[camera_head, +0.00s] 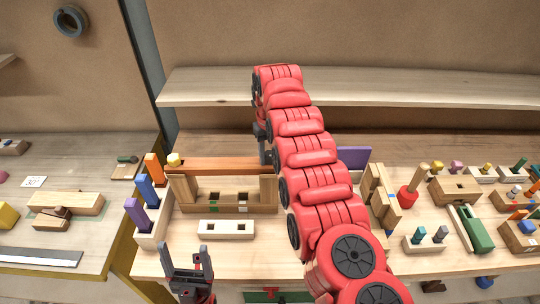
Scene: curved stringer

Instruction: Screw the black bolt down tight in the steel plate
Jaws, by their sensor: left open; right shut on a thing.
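I see no black bolt and no steel plate in this view. My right gripper (264,152) hangs from the red arm that reaches across the bench. It points down at the right end of an orange-brown wooden strip (220,164) and appears shut on it; the arm partly hides the contact. The strip lies level behind a wooden frame with square holes (228,209). My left gripper (188,262) is open and empty at the bench's front edge, below and left of a pale block with two dark holes (226,229).
A rack with orange, blue and purple pegs (151,233) stands left of the frame. To the right are upright wooden blocks (381,199), a red-based peg (410,194) and a green tool (470,229). A shelf (400,88) runs behind. A gap separates the left bench.

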